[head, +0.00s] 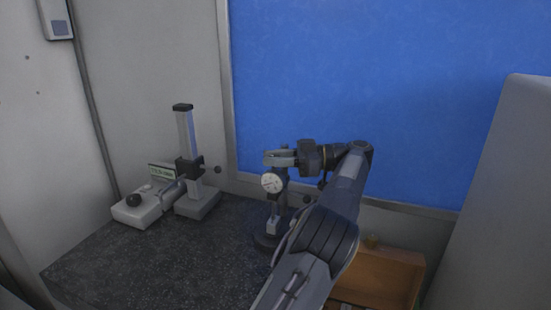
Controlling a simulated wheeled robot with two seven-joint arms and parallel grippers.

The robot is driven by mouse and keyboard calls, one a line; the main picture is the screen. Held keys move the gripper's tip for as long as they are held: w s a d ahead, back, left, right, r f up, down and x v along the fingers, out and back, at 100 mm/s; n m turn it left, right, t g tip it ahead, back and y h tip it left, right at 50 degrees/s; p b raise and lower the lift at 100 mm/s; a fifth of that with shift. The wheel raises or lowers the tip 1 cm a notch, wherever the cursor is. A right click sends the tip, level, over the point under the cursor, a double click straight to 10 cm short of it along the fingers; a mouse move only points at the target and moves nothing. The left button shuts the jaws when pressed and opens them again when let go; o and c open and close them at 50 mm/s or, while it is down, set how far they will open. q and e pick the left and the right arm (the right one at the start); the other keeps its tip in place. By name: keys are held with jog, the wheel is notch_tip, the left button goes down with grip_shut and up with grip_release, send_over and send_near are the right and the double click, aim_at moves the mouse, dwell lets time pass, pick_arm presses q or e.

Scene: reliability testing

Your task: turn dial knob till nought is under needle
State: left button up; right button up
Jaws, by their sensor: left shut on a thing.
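A dial gauge (271,183) with a round white face and dark rim is mounted on a dark upright stand (283,195) on the dark speckled table. The face is too small to read the needle or where nought lies. My left gripper (272,158) reaches in from the right, just above the dial, with its fingers level and pointing left. It is shut on the dial knob, which the fingers hide. My right gripper is out of view.
An orange-brown box (385,270) is at the lower right. The table's left front (150,265) is clear.

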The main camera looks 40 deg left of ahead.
pick_arm(q)
jog(key=o, duration=1)
jog(key=shift+c, duration=0.2)
jog(key=shift+r, duration=0.55)
jog(key=s+d+r+b, duration=0.3)
jog(key=s+d+r, duration=0.6)
jog(key=s+r, duration=0.2)
jog(key=shift+r, duration=0.45)
jog(key=shift+w+a, duration=0.1)
